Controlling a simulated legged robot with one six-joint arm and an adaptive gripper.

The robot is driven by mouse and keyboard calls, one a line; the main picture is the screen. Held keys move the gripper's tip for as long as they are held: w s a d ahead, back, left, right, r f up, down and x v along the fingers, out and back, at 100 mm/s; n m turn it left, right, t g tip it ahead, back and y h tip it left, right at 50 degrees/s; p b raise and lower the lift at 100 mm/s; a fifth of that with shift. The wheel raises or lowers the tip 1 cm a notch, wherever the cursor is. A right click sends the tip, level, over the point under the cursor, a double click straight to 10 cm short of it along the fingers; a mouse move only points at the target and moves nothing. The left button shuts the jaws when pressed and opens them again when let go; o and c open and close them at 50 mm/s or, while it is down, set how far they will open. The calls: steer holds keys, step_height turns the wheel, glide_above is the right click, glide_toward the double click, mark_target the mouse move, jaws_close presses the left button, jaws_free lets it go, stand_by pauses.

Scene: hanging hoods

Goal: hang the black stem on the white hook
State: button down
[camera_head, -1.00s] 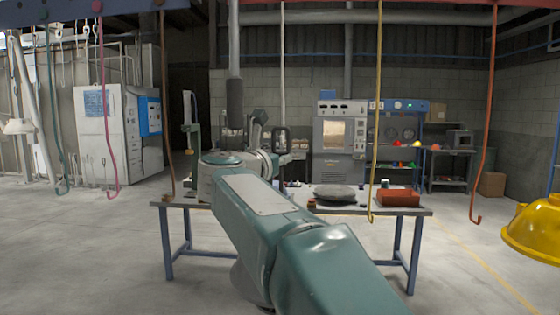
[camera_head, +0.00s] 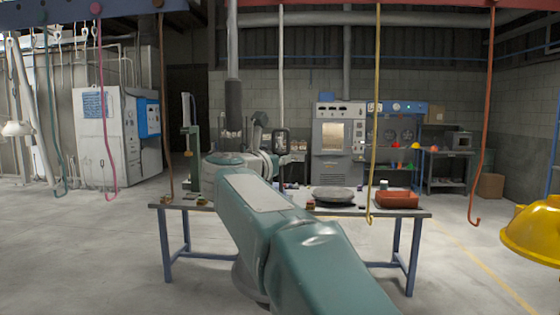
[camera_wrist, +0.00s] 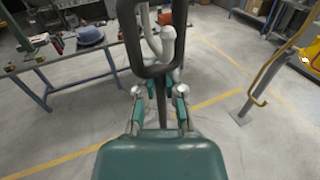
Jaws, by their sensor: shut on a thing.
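The black stem (camera_wrist: 160,104) ends in a closed black loop that fills the top middle of the wrist view. My gripper (camera_wrist: 159,93) is shut on the stem below the loop. In the head view the loop (camera_head: 281,130) shows beyond my arm, which hides most of my gripper. The white hook (camera_head: 282,60) hangs from the overhead beam as a straight rod, its lower part reaching the loop. In the wrist view the white hook (camera_wrist: 168,35) shows through the loop opening. I cannot tell whether it passes through the loop or stays behind it.
Brown (camera_head: 165,100), yellow (camera_head: 376,100) and red (camera_head: 487,110) hooks hang nearby. A yellow hood (camera_head: 535,230) is at the right.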

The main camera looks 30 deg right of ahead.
steer(key=shift+f, duration=1.2)
stand_by(0.6)
